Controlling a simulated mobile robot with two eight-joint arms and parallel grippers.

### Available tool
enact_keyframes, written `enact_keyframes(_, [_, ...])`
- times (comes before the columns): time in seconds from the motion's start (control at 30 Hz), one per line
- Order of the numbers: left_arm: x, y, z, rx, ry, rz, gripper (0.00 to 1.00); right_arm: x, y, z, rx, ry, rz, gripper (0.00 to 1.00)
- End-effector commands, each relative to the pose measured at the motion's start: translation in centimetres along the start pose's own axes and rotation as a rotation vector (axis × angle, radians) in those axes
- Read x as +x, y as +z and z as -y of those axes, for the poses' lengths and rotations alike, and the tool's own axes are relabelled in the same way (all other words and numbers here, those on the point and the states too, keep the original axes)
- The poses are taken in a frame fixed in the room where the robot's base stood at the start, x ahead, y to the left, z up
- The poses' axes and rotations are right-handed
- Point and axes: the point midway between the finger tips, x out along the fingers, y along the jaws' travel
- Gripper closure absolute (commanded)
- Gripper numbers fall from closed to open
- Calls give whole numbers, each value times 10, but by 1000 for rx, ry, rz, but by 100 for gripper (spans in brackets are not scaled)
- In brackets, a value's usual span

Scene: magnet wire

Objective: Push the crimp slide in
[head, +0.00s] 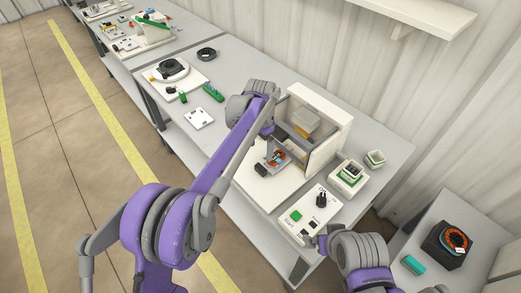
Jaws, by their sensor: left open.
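The white crimp machine (339,117) stands on the table, with an open bay and a pale block (306,121) inside. In front of the bay, a grey carriage with an orange and copper round part (278,157) sits on the white base plate (262,192). I take this carriage to be the crimp slide; it is small and partly hidden. A small black block (261,170) is at its front left. My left gripper (268,143) is open, just above and beside the carriage; whether it touches cannot be told. My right gripper (321,242) is low by the button panel; its fingers are unclear.
The button panel (311,213) has green and black buttons and a black knob. Nested white-green bins (348,178) and a small bin (375,158) stand to the right. A side table holds a black block with an orange ring (450,238) and a teal block (413,265).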

Motion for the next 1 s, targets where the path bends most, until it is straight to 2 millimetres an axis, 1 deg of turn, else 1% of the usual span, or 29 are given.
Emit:
enact_keyframes(0.17, [1,0,0,0,1,-2,7,1,1,0,0,0,0,1])
enact_keyframes(0.23, [3,4,0,0,6,-18,7,5,4,0,0,0,3,1])
enact_keyframes(0.37, [10,16,-1,5,20,-107,7,26,19,0,0,0,12,1])
enact_keyframes(0.5, [12,32,-1,6,23,-243,7,50,36,0,0,0,22,1])
enact_keyframes(0.6, [10,40,-1,3,15,-322,7,62,43,0,0,0,26,1])
enact_keyframes(0.7, [8,45,-1,1,6,-371,7,69,46,0,0,0,29,1])
enact_keyframes(0.87, [12,44,0,0,1,-395,7,71,47,0,0,0,29,1])
enact_keyframes(1.0, [31,35,0,2,1,-394,7,73,49,0,0,0,30,1])
